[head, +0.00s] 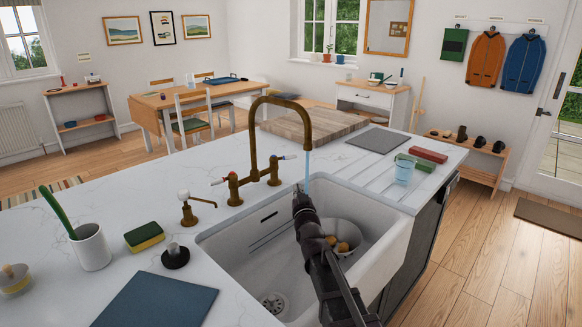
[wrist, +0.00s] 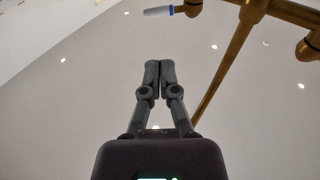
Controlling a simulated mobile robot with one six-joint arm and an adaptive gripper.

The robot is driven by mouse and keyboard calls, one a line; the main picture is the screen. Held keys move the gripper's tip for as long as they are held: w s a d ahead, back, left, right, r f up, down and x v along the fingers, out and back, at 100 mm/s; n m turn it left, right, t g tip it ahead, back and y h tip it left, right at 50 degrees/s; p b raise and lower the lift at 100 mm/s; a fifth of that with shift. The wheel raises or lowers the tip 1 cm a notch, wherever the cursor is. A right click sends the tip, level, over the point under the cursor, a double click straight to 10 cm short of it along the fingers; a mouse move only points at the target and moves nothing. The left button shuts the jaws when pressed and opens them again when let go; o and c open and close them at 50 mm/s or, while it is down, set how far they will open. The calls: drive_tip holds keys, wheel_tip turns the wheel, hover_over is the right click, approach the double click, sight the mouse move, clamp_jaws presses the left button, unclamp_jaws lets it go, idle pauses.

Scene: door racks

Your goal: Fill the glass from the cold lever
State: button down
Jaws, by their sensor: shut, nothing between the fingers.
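A brass tap (head: 254,150) with an arched spout stands behind the white sink (head: 385,235). A thin pale-blue stream of water (head: 307,166) runs down from the spout; its lower end is hidden behind my arm. The tap has two white-tipped levers, a left one (head: 218,181) and a right one (head: 288,157). In the wrist view one lever with a blue band (wrist: 172,11) shows at the top. A pale-blue glass (head: 404,169) stands upright on the ridged drainer right of the sink. My gripper (head: 300,194) is shut and empty over the sink, below the spout; its fingers also meet in the wrist view (wrist: 153,72).
A white bowl with yellow-orange items (head: 344,236) is in the sink. A green block (head: 413,162) and red block (head: 428,154) lie by the glass. A brass soap pump (head: 188,210), sponge (head: 144,237), white mug (head: 90,248) and blue mat (head: 155,302) occupy the left counter.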

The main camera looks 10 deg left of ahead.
sight(283, 158)
drive_tip(key=shift+w, duration=0.15)
drive_tip(key=p+x, duration=0.2)
drive_tip(key=x, duration=1.1)
drive_tip(key=shift+w+r+p, duration=0.15)
drive_tip(key=shift+w+p, duration=0.2)
drive_tip(key=shift+p, duration=0.05)
drive_tip(key=shift+w, duration=0.5)
idle(0.6)
drive_tip(key=shift+w, duration=0.6)
drive_tip(key=shift+x, duration=1)
drive_tip(key=shift+w, duration=0.1)
drive_tip(key=shift+f, duration=0.25)
